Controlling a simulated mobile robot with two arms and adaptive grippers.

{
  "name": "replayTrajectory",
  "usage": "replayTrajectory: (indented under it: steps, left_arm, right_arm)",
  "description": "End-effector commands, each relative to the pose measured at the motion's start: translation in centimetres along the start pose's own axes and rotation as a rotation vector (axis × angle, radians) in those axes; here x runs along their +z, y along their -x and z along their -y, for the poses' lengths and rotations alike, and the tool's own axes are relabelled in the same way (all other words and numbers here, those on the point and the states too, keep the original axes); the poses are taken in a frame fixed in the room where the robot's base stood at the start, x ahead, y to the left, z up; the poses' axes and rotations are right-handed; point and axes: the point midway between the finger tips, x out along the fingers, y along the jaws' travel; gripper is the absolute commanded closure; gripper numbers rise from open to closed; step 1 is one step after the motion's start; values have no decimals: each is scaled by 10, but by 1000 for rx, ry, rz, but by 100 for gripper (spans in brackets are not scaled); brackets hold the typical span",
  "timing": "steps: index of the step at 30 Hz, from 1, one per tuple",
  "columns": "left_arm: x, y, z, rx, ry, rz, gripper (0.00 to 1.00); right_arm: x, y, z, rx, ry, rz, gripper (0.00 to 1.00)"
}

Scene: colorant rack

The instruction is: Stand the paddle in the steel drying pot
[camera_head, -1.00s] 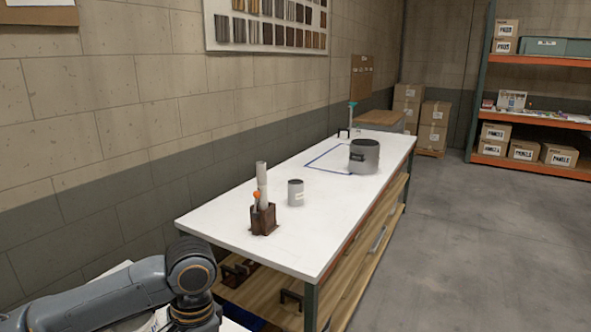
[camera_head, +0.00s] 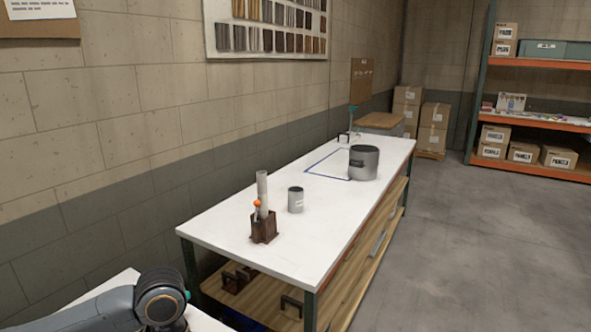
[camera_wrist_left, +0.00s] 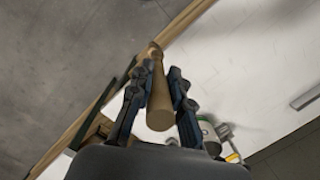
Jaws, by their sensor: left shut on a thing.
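In the left wrist view, my left gripper (camera_wrist_left: 154,88) is shut on a tan wooden rod, which looks like the paddle's handle (camera_wrist_left: 159,108). Its far end is small and hard to make out. In the head view only my left arm shows at the bottom left; its gripper and the paddle are out of frame. Two grey vessels stand upright on the white table (camera_head: 225,228): a wide dark-grey pot (camera_head: 364,164) toward the far end and a smaller grey can (camera_head: 295,200) nearer. I cannot tell surely which is the steel drying pot. My right gripper is not seen.
A brown holder (camera_head: 264,230) with a pale tube and an orange-topped item stands near the table's near end. A blue outline is marked beside the wide pot. A teal-topped item (camera_head: 352,122) stands behind. Open floor (camera_head: 470,240) lies to the right.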

Motion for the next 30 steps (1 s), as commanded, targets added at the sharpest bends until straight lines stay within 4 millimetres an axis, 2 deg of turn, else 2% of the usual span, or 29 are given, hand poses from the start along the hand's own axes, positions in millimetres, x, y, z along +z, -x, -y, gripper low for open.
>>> replayTrajectory:
  steps: [1, 15, 27, 30]
  left_arm:
    - [-3, 9, -1, 1, 1, 1, 100]
    - [-34, 41, -1, 1, 0, 0, 100]
    - [-38, 40, 0, 0, -2, 0, 100]
    - [-36, 29, 0, -1, -2, 4, 100]
  right_arm:
    - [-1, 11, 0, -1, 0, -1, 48]
    - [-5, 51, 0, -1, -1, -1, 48]
    - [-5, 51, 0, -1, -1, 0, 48]
    - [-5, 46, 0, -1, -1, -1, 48]
